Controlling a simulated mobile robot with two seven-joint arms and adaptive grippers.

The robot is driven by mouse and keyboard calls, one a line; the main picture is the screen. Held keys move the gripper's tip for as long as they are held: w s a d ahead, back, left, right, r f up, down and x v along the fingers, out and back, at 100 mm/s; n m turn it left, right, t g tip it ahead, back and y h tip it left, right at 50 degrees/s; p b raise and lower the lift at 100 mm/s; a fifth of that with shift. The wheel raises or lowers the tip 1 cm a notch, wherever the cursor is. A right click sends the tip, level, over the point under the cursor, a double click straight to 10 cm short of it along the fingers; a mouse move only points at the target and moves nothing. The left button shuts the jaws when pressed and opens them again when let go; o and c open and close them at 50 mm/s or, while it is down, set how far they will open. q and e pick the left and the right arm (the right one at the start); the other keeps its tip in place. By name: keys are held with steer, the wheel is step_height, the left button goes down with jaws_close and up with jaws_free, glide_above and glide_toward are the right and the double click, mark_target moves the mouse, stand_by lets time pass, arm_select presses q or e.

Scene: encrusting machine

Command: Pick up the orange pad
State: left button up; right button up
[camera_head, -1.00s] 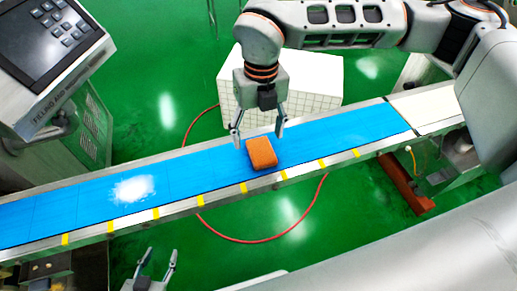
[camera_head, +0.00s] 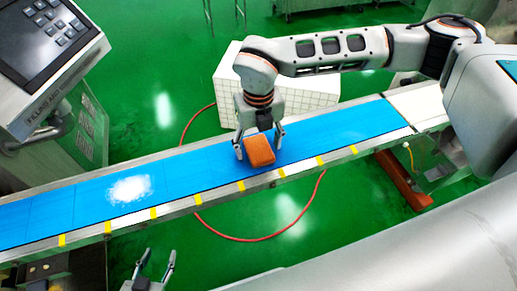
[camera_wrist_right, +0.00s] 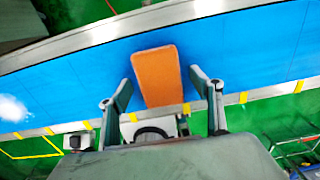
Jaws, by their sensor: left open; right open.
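The orange pad (camera_head: 259,151) lies on the blue conveyor belt (camera_head: 340,132), near the belt's middle. My right gripper (camera_head: 260,143) has come down over the belt at the pad, with its fingers on either side of it. In the right wrist view the orange pad (camera_wrist_right: 157,76) lies between and beyond the two open fingertips of the gripper (camera_wrist_right: 159,90), with gaps showing at both sides. My left gripper (camera_head: 157,262) is open and empty at the lower left, in front of the conveyor.
A control panel (camera_head: 45,40) stands at the upper left. A white powdery patch (camera_head: 130,188) lies on the belt left of the pad. A white tiled box (camera_head: 310,97) stands behind the conveyor. A red hose (camera_head: 260,238) lies on the green floor.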

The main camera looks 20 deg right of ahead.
mark_target(258, 148)
steer(key=c, duration=1)
steer(key=shift+r, duration=0.1)
step_height(258, 148, up, 20)
steer(key=shift+f+p, duration=0.1)
steer(key=shift+p, duration=0.3)
steer(key=shift+o, duration=0.8)
steer(key=shift+c, duration=1.3)
steer(key=shift+a, duration=0.1)
